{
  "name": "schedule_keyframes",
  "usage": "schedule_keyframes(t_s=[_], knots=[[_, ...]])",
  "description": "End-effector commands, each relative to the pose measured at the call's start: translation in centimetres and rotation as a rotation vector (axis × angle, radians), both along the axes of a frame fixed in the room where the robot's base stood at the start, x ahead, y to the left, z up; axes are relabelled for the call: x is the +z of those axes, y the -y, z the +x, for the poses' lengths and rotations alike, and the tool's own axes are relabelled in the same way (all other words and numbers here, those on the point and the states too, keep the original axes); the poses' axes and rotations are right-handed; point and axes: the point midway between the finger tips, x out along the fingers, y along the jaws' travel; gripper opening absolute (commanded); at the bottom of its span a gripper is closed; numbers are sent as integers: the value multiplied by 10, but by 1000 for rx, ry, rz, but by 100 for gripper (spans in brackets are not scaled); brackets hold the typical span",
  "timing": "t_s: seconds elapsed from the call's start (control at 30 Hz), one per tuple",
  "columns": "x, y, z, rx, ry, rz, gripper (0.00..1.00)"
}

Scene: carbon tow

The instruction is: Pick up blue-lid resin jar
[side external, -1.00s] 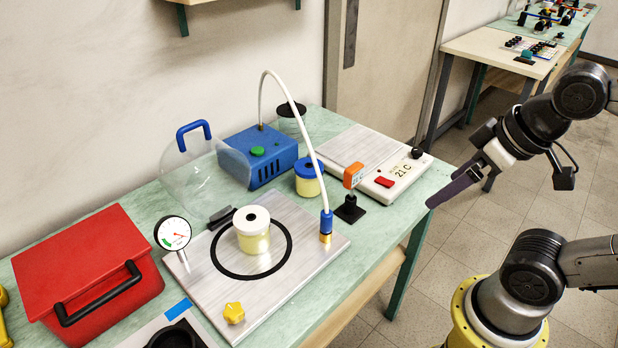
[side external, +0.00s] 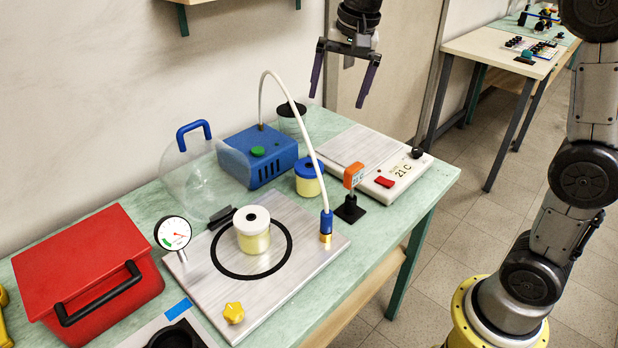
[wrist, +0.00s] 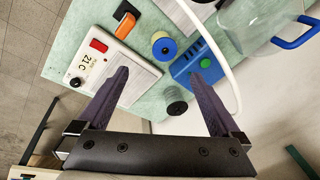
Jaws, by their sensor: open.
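The blue-lid resin jar (side external: 309,178) stands upright on the green table, with a pale yellow body under its blue lid. It sits between the blue pump box and the hose fitting. In the wrist view the jar (wrist: 164,46) shows from above, beyond and between my fingertips. My gripper (side external: 337,102) is open and empty, pointing down, well above the back of the table in the side view. In the wrist view my gripper (wrist: 164,68) has its two dark fingers spread wide. A white-lid jar (side external: 253,230) stands inside the black ring on the metal plate.
The blue pump box (side external: 262,158) and a dark-topped cup (side external: 292,122) stand close behind the jar. A white hose (side external: 300,130) arches beside it. The hot plate (side external: 375,165) and an orange-headed stand (side external: 351,190) are to the right. A clear dome (side external: 195,185) is left.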

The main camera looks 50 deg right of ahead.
Motion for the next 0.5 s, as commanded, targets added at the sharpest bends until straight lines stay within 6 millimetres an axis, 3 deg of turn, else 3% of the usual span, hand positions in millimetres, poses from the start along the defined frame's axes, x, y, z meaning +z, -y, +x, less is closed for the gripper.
schedule_keyframes(t_s=[0.03,0.2,0.33,0.5], knots=[[-15,2,20,-24,-33,6,100],[-67,8,69,-65,-123,14,100],[-105,12,87,-69,-181,15,100],[-136,14,88,-72,-238,16,100]])
